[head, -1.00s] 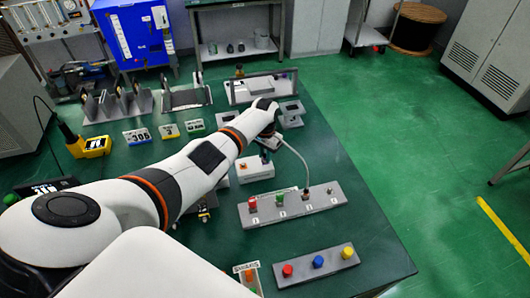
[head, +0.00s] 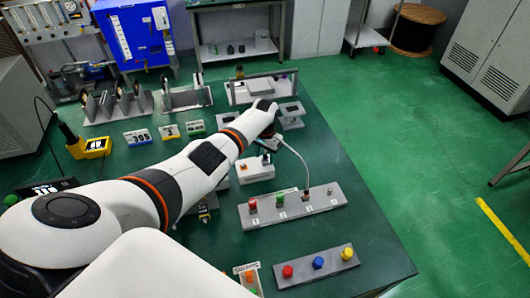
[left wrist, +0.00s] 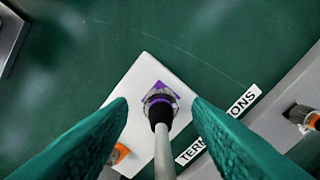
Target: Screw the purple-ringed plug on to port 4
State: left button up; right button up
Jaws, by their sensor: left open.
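The purple-ringed plug (left wrist: 160,103) is in the left wrist view, standing at a purple mark on a white plate (left wrist: 147,68). Its grey cable (left wrist: 164,155) runs toward the camera. My left gripper (left wrist: 160,108) is open, with one finger on each side of the plug and visible gaps between. In the head view this gripper (head: 268,143) is largely hidden by its own arm, and I cannot make out the plug there. The grey port panel (head: 270,215) has a red cap at 1, a green cap at 2, a cable at 3, and bare port 4 (head: 330,191). My right gripper is not in view.
A grey strip (head: 296,275) with red, blue and yellow knobs lies in front of the port panel. A white box (head: 255,168) stands left of the cable. Racks and small meters fill the back of the green table (head: 350,215). Its right side is clear.

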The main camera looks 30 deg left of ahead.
aim_at(265, 154)
pick_arm(q)
notch_tip(265, 154, up, 12)
dwell(0.6)
dwell(0.4)
